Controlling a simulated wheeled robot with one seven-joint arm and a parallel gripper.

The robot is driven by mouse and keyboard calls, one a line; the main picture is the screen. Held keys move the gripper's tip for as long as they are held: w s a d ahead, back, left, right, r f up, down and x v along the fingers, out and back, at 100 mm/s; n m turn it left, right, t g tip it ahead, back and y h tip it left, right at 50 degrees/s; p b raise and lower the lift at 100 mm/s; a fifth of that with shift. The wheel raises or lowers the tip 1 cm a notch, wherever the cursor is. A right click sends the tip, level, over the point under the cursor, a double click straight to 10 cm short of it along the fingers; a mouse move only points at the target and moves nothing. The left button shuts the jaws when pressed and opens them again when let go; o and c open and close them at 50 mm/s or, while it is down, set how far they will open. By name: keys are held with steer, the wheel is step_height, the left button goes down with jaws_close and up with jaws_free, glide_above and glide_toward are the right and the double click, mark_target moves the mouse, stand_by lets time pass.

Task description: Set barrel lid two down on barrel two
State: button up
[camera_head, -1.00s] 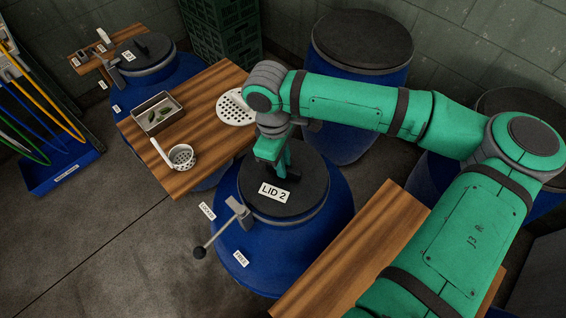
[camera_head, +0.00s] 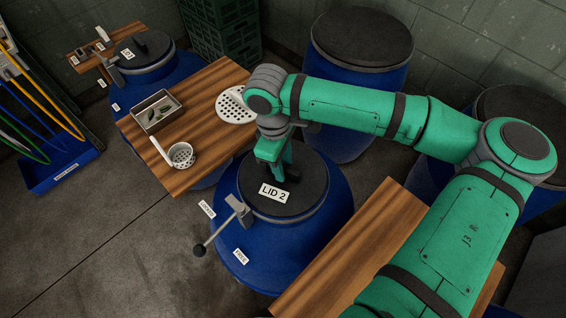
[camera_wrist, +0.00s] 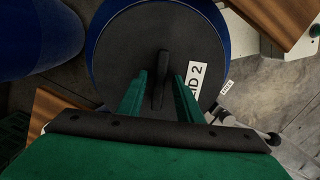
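Barrel two (camera_head: 328,222) is the blue barrel in the middle of the head view. The black round lid two (camera_head: 312,200), with a white "LID 2" label, lies level over its top; I cannot tell how snugly it sits. My gripper (camera_head: 272,160) is low over the lid, pointing down. In the wrist view the lid (camera_wrist: 115,60) fills the middle, with its upright black handle (camera_wrist: 161,78) between my two green fingers (camera_wrist: 158,98). A narrow gap shows on each side of the handle, so the fingers look open around it.
A clamp lever (camera_head: 220,228) with a black knob is on the barrel's front left side, near "LOCKED" and "FREE" tags. A wooden board (camera_head: 205,120) with a tray (camera_head: 150,118), ladle (camera_head: 181,155) and perforated disc (camera_head: 233,108) is behind left. Another board (camera_head: 345,250) is at right.

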step_height(320, 180, up, 13)
steer(key=a, duration=0.1)
steer(key=shift+w+a, duration=0.2)
steer(key=shift+w, duration=0.2)
steer(key=shift+s, duration=0.15)
stand_by(0.4)
